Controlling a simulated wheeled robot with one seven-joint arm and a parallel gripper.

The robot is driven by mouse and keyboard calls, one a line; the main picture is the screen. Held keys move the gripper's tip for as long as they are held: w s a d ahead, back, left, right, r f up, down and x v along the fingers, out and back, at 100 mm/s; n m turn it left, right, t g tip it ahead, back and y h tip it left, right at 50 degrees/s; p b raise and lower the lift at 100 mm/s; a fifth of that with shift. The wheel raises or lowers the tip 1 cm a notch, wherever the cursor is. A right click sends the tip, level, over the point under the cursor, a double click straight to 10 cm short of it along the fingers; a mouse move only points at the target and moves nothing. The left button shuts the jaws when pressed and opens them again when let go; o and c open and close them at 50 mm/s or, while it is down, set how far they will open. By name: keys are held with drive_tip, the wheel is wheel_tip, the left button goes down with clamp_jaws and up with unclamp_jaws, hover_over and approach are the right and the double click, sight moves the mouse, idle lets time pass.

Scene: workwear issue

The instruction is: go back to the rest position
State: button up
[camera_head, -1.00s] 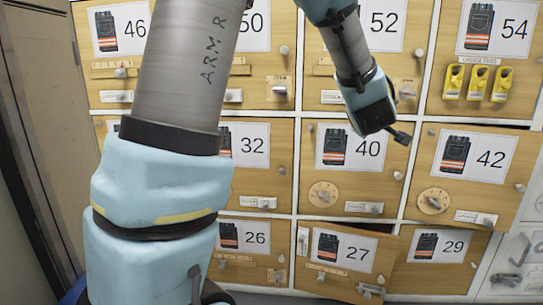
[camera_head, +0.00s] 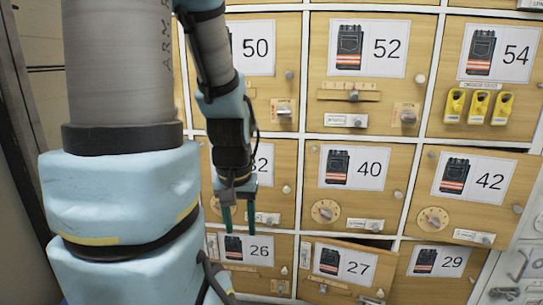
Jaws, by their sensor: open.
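My gripper (camera_head: 239,217) hangs from my arm in front of the lockers, left of the picture's middle, with its two green fingers pointing down. The fingers are apart and nothing is between them. The gripper covers part of the door numbered 32 (camera_head: 283,190) and its fingertips overlap the top of the door numbered 26 (camera_head: 266,270) in the picture. I cannot tell how far the fingers are from the doors. My large arm links hide the left side of the view.
Wooden locker doors with trouser pictures fill the wall. Door 27 (camera_head: 318,287) sits tilted and looks ajar, beside door 29 (camera_head: 440,287). Door 40 (camera_head: 395,198) and door 42 (camera_head: 506,212) have round dials. Yellow pieces (camera_head: 478,104) hang on door 54. A grey wall stands at the left.

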wheel_tip(320, 180, up, 32)
drive_tip(key=p, duration=3)
